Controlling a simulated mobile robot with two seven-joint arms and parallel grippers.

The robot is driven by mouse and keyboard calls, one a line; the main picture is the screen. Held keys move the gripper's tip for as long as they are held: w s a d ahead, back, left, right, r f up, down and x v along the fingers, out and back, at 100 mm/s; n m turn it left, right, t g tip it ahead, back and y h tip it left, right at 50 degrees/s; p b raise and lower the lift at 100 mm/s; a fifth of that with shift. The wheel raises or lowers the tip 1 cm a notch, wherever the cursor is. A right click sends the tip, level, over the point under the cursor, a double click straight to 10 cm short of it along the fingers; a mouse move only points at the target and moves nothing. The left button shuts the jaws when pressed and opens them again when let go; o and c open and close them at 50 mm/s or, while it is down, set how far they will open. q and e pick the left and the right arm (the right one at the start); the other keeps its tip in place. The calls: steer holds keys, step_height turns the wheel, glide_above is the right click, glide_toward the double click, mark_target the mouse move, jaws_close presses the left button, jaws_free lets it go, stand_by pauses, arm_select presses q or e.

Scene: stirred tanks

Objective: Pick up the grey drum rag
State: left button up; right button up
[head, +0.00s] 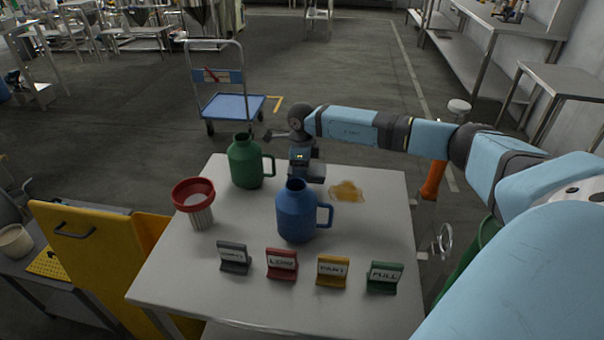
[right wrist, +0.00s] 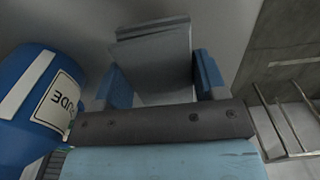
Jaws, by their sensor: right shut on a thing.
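In the head view the rag is hard to tell apart from the dark gripper. I cannot tell whether it still touches the table. My left gripper is not in view.
A brown spill (head: 347,191) lies right of the gripper. Grey, red, yellow and green label stands (head: 282,264) line the near side. The table's right side is clear.

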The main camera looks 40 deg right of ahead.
step_height(320, 180, up, 17)
steer(key=p, duration=0.1)
steer(key=shift+o, duration=0.7)
steer(key=shift+c, duration=0.3)
